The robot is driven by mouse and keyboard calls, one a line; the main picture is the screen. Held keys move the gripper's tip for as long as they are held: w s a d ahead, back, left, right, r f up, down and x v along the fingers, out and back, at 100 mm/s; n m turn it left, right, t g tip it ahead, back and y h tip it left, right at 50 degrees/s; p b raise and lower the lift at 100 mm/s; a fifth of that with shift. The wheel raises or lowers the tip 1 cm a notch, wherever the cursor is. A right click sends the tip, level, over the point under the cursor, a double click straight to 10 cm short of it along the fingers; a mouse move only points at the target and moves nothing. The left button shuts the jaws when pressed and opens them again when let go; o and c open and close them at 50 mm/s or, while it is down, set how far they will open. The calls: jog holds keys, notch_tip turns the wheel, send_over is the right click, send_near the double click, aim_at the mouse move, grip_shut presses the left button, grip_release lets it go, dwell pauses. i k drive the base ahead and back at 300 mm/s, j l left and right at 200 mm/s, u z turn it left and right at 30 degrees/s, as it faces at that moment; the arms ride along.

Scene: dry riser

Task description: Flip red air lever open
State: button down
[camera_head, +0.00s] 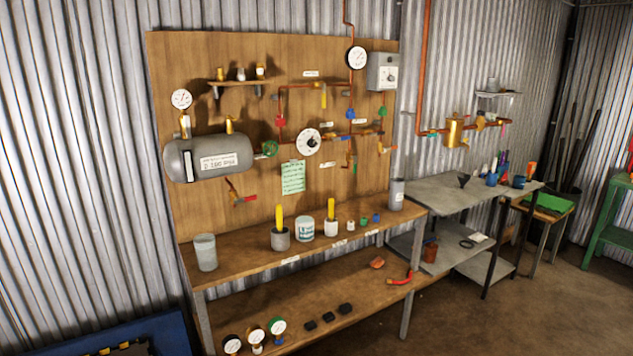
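A lever with a red handle (243,199) sits on a small brass fitting on the wooden board, below the grey tank (208,157). The handle slants down to the right. Another small red handle (390,149) shows on the pipework at the board's right side. A red round knob (280,121) sits on a pipe left of the white dial (308,142). Which of these is the air lever I cannot tell. My gripper is not in view.
A wooden bench (262,258) stands below the board, with cups, jars and two yellow-handled brushes on it. Its lower shelf (300,298) holds gauges, black blocks and a red curved piece. A grey table (440,190) with tools stands right. Brown floor (510,310) is clear at front right.

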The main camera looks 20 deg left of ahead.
aim_at(245, 199)
jog(key=i+l, duration=0.15)
jog(key=i, duration=0.3)
jog(key=i+l, duration=0.15)
jog(key=i, duration=0.35)
jog(key=i+l, duration=0.2)
jog(key=i, duration=0.25)
jog(key=i+j+u, duration=0.2)
jog(key=u, duration=0.2)
jog(key=i+u, duration=0.85)
jog(key=i+j+u, duration=0.25)
jog(key=j, duration=0.15)
jog(key=i+j+u, duration=0.2)
jog(key=j, duration=0.55)
jog(key=i, duration=0.05)
